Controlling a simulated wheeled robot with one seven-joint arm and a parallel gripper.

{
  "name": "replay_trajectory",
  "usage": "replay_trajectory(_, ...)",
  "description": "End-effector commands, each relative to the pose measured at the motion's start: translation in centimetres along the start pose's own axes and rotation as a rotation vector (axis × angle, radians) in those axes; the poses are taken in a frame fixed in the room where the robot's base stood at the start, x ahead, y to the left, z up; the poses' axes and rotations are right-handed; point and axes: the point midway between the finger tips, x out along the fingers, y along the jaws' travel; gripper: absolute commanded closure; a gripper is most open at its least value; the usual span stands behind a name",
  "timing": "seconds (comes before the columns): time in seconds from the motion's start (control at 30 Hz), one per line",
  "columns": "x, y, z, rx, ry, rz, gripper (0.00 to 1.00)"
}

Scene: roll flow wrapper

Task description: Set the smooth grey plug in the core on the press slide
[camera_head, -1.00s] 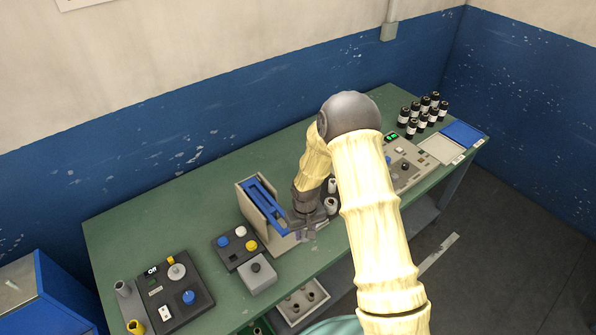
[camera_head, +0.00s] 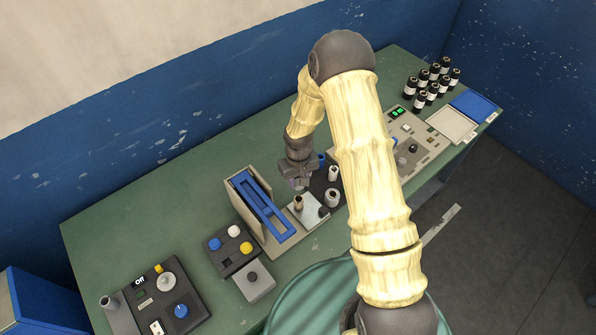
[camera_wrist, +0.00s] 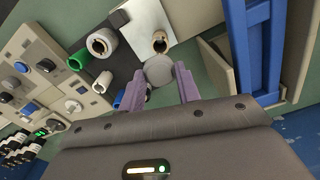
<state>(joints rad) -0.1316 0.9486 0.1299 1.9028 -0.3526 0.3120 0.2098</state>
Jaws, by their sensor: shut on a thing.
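My gripper (camera_head: 297,184) is just behind the press slide in the head view. In the wrist view its two purple fingers (camera_wrist: 161,88) are shut on the smooth grey plug (camera_wrist: 158,68), seen as a round grey disc at the fingertips. The core (camera_head: 298,202), a brown-lined ring, stands upright on the pale plate of the press slide (camera_head: 311,215). In the wrist view the core (camera_wrist: 160,42) shows just beyond the plug, on the pale slide plate (camera_wrist: 150,22). The plug appears outside the core; its height above the slide is hard to tell.
The press's blue frame (camera_head: 262,205) stands left of the slide. White-topped cores (camera_head: 333,173) stand close on the right, with a green one (camera_wrist: 78,62) and a blue one (camera_wrist: 118,98). A button box (camera_head: 232,247) is at front left, a control panel (camera_head: 410,138) at right.

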Motion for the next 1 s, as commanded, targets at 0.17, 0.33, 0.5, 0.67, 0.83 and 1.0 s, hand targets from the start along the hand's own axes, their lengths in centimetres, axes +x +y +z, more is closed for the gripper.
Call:
replay_trajectory(0.17,0.0,-0.1,0.0,-0.001,0.000,0.000,0.88)
replay_trajectory(0.33,0.2,0.0,0.0,-0.001,0.000,0.000,0.88)
replay_trajectory(0.5,1.2,-0.1,0.0,-0.001,0.000,0.000,0.88)
replay_trajectory(0.67,2.7,-0.1,0.0,0.000,-0.001,0.000,0.88)
replay_trajectory(0.83,4.2,0.4,0.1,0.007,-0.001,0.000,0.88)
replay_trajectory(1.0,5.0,0.4,0.0,0.007,0.001,0.000,0.88)
